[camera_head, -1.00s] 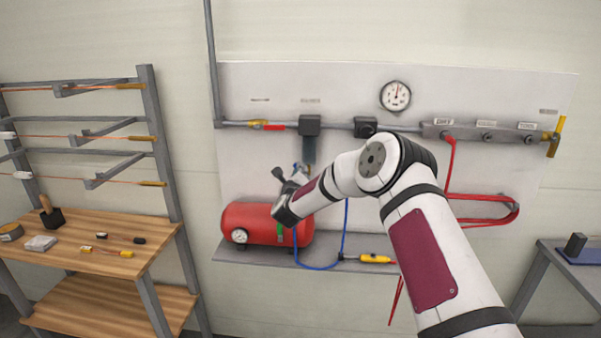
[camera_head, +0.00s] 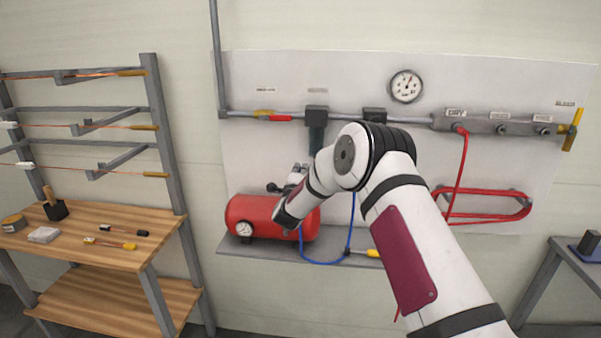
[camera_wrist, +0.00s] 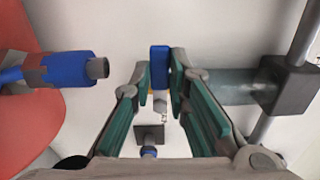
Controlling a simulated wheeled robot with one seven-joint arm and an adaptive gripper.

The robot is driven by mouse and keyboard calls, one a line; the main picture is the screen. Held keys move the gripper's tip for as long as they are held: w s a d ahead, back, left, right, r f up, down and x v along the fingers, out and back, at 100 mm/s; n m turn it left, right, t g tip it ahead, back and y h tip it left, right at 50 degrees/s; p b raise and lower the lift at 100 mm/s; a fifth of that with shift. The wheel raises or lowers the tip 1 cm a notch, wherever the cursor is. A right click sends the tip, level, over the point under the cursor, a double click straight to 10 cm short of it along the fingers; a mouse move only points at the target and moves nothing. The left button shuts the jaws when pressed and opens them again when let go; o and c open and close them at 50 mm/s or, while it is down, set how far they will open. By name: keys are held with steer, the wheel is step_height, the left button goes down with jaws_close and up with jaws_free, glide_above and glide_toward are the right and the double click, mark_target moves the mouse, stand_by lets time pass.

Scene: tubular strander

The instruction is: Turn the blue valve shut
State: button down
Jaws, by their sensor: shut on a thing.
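The blue valve handle (camera_wrist: 160,62) shows as an upright blue bar in the wrist view, between the tips of my gripper (camera_wrist: 160,84). The teal finger pads are closed on its two sides. In the head view my gripper (camera_head: 297,172) is small, above the red tank and in front of the white panel. The blue handle is not discernible there, and my forearm hides part of that area.
The red tank (camera_head: 250,212) sits on a grey shelf, with a blue hose (camera_head: 322,263) beside it. A blue hose coupling (camera_wrist: 72,70) is left of my fingers. A dark regulator block (camera_wrist: 290,86) is at right. A wooden bench (camera_head: 95,237) stands left.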

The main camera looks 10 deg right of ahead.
steer(key=shift+f+n, duration=0.25)
steer(key=shift+n, duration=0.05)
stand_by(0.4)
steer(key=c, duration=1.5)
jaws_free()
steer(key=shift+c, duration=0.2)
steer(key=shift+r, duration=0.1)
steer(key=v, duration=1.2)
